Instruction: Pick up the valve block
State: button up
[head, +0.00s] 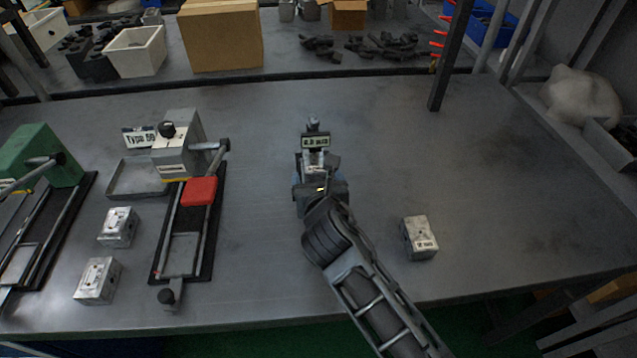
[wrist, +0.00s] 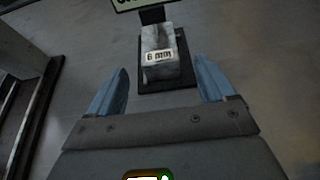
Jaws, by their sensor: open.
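A grey metal valve block (wrist: 160,62) marked "6 mm" sits on a small dark base in the wrist view, with a sign on a post behind it. In the head view this block (head: 317,160) is partly hidden by my gripper (head: 320,179). My gripper is open, its two blue fingers (wrist: 160,77) apart to the left and right of the block's near part. Another valve block (head: 419,238) lies loose on the table to the right. Two more valve blocks, an upper one (head: 118,227) and a lower one (head: 97,281), lie at the left.
A grey fixture with a red part (head: 199,191) stands left of my gripper, beside a shallow tray (head: 137,190). A green fixture (head: 48,155) stands at the far left. A dark post (head: 449,60) rises at the back right. The table's right side is mostly clear.

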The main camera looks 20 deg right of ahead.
aim_at(316, 173)
jog(key=shift+x, duration=2.7)
jog(key=c, duration=1.4)
jog(key=shift+s+a, duration=0.1)
